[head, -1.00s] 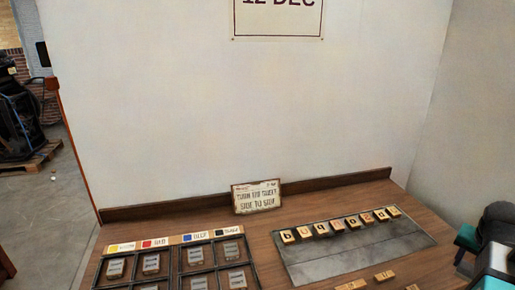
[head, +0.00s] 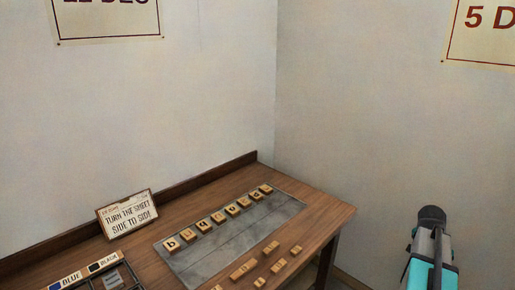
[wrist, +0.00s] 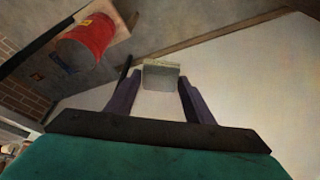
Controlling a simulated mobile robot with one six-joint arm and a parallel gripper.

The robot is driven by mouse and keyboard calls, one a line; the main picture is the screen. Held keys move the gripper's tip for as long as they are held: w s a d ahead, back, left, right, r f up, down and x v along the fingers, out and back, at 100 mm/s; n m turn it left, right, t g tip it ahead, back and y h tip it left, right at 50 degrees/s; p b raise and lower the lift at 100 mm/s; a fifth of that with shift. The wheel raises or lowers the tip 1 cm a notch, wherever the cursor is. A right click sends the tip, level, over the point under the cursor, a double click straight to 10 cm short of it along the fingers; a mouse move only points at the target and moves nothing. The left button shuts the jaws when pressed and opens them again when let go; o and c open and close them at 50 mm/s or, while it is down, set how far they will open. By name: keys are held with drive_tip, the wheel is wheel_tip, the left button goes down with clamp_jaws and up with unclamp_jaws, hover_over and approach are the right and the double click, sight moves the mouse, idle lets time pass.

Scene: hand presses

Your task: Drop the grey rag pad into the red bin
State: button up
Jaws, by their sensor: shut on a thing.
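The grey rag pad (wrist: 161,79) is between the fingertips of my gripper (wrist: 160,88) in the wrist view. The two dark fingers press on its sides, and nothing else touches it. The red bin (wrist: 88,41) is at the upper left of the wrist view, tilted in the picture and well apart from the pad. The inside of the bin cannot be made out. In the head view neither the pad nor the bin shows.
A wooden bench (head: 330,212) stands along the wall with a grey metal plate (head: 205,262), several letter blocks and a sign (head: 127,214). Part of my arm shows at the lower right. A brick wall (wrist: 22,95) is at the wrist view's left.

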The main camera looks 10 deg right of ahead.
drive_tip(key=s+d+f+m+g, duration=0.1)
drive_tip(key=s+d+f+m, duration=0.2)
drive_tip(key=s+d, duration=0.3)
drive_tip(key=s+d+f+m+g+b, duration=0.1)
drive_tip(key=s+d+f+m, duration=0.2)
drive_tip(key=s+d+f, duration=0.3)
drive_tip(key=s+d+f+m+g+y+b, duration=0.1)
drive_tip(key=s+d+f+m, duration=0.2)
drive_tip(key=s, duration=1.1)
drive_tip(key=d+f, duration=0.2)
drive_tip(key=d, duration=0.1)
drive_tip(key=shift+s+d+f+m, duration=0.15)
drive_tip(key=shift+s+f+m, duration=0.1)
drive_tip(key=shift+s+m, duration=0.05)
drive_tip(key=shift+f, duration=0.15)
drive_tip(key=shift+f+b, duration=1.3)
drive_tip(key=shift+f, duration=1.55)
drive_tip(key=o, duration=1.1)
